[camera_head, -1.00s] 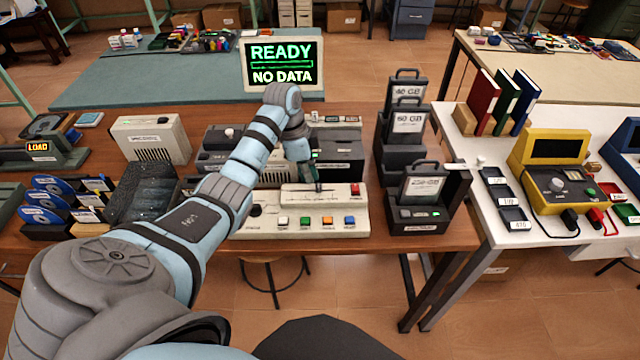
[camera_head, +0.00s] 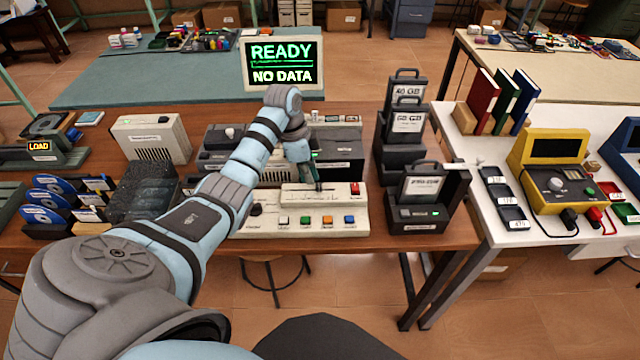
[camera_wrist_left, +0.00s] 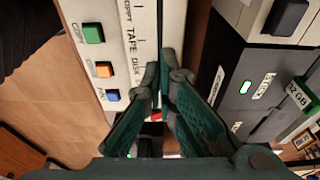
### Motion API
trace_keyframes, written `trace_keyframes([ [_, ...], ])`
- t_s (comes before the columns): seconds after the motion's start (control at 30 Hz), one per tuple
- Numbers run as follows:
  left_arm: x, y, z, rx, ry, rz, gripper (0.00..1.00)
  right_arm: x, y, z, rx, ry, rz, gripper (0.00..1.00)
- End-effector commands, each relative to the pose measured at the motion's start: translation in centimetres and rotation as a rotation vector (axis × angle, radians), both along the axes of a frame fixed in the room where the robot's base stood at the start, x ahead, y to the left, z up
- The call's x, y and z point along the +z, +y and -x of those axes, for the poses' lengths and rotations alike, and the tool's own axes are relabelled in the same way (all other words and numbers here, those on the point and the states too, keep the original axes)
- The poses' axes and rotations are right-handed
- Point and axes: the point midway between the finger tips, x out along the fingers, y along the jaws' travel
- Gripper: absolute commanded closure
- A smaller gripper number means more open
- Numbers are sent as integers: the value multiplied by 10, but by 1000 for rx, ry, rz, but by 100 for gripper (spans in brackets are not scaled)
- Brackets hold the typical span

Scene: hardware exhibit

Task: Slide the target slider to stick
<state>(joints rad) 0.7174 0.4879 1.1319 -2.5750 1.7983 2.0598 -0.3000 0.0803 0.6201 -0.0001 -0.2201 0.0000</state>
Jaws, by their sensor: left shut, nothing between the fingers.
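The cream control panel (camera_head: 342,220) stands on the wooden table, with a raised slider strip (camera_head: 342,194) along its top. In the left wrist view the strip (camera_wrist_left: 145,22) carries the printed words "TAPE" and "DISK", plus partly cut-off words at either end. My left gripper (camera_head: 319,187) is shut and empty, pointing down at the slider strip. In the left wrist view its fingertips (camera_wrist_left: 163,72) are at the slot beside the labels, near "DISK". My right gripper is not in view.
Coloured buttons (camera_head: 305,221) line the panel's front, and a red switch (camera_head: 355,189) sits at its right end. Black drive units (camera_head: 416,213) stand close on the right. Grey devices stand behind. The monitor (camera_head: 282,64) reads "READY" and "NO DATA".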

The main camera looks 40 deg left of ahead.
Motion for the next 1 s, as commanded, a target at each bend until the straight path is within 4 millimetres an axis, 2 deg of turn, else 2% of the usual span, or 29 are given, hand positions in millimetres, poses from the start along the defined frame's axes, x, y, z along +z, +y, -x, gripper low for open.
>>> trace_keyframes([
  [0.5,-14,0,0,0,1,1,100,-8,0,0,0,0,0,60],
  [1.0,-14,-6,-5,0,0,1,100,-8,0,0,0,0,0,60],
])
